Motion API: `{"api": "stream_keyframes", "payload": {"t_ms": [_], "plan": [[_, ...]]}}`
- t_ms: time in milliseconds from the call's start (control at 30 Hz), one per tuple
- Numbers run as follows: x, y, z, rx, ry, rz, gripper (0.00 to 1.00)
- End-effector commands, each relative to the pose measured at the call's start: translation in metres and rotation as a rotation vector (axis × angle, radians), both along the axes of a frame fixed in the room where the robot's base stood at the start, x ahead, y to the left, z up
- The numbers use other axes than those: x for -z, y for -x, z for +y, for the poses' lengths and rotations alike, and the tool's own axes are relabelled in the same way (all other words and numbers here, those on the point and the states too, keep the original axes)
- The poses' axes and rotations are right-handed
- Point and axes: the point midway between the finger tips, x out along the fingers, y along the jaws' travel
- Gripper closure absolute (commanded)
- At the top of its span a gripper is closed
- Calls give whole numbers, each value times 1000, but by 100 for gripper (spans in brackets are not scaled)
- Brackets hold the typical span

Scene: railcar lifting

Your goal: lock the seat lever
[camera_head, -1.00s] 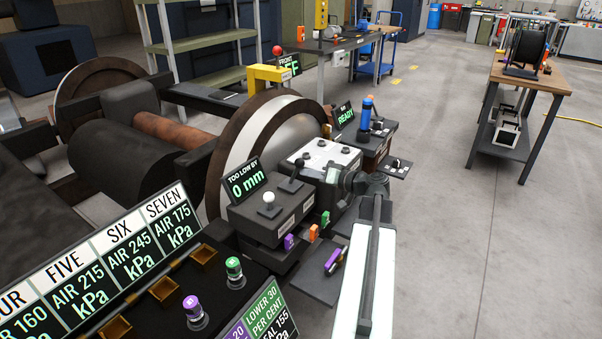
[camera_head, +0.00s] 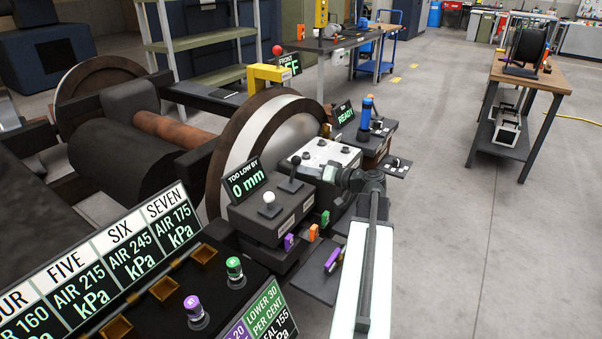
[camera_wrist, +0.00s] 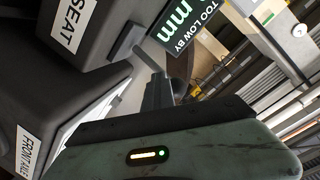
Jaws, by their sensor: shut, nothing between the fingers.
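A dark control box (camera_head: 252,222) stands in front of the large wheel. It carries a white-knobbed lever (camera_head: 268,200) and a black-knobbed lever (camera_head: 291,175) near its right end, standing up with a slight lean. In the wrist view a SEAT label (camera_wrist: 70,25) is on a dark box, and a dark lever stem (camera_wrist: 126,42) sticks out beside it. My gripper (camera_head: 325,173) is just right of the black-knobbed lever. In the wrist view its fingers (camera_wrist: 158,92) are shut and empty, close to the stem; whether they touch it is unclear.
A display (camera_head: 246,182) reads TOO LOW BY 0 mm. A pale-topped box (camera_head: 325,153) stands behind my gripper, with a READY sign (camera_head: 344,114) beyond. Coloured tags (camera_head: 313,232) hang on the front. A panel with coloured knobs (camera_head: 234,268) is nearest.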

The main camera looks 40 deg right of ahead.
Motion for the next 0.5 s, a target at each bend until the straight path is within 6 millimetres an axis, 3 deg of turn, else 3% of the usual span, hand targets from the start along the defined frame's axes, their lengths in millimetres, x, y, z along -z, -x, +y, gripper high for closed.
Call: {"api": "stream_keyframes", "payload": {"t_ms": [500], "plan": [[-7, -5, 1, 1, -4, -6, 100]]}}
